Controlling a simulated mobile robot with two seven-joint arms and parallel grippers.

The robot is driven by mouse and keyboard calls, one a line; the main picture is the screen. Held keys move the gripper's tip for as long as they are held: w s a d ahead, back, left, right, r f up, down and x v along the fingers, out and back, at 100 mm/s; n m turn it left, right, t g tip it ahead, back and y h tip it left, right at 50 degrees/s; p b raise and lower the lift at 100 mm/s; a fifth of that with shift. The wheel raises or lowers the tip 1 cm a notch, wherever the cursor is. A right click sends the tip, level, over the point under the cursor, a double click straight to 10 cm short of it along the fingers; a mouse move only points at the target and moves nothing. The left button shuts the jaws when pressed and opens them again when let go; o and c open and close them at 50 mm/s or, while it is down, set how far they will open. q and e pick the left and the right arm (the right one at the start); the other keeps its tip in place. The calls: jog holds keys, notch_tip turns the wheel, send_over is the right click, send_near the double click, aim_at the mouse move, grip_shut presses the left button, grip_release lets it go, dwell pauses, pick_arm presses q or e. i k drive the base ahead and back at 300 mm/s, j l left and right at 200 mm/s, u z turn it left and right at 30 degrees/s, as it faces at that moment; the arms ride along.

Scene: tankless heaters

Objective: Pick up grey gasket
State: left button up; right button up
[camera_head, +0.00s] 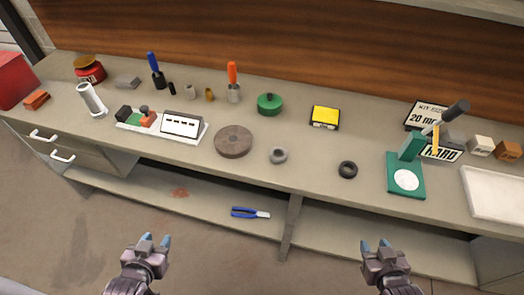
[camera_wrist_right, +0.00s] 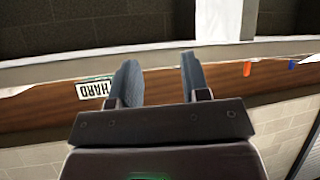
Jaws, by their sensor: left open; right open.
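A grey gasket (camera_head: 278,155), a small ring, lies flat on the workbench top (camera_head: 310,165) near its front edge, at the middle of the head view. A black ring (camera_head: 348,169) lies to its right and a larger brown-grey disc (camera_head: 233,141) to its left. My left gripper (camera_head: 154,240) is open and empty, low in the head view in front of the bench. My right gripper (camera_head: 376,245) is open and empty in front of the bench, to the right of the gasket. Its open fingers also show in the right wrist view (camera_wrist_right: 157,80), with nothing between them.
A green press (camera_head: 406,177) and a white tray (camera_head: 495,192) stand at the right. A white parts tray (camera_head: 160,125), a green round container (camera_head: 269,104) and a yellow box (camera_head: 324,117) are also on the bench. Blue pliers (camera_head: 250,213) lie on the lower shelf.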

aim_at(282, 150)
jog(key=i+j, duration=0.1)
jog(key=j, duration=0.6)
jog(key=i+j, duration=0.1)
jog(key=j, duration=0.65)
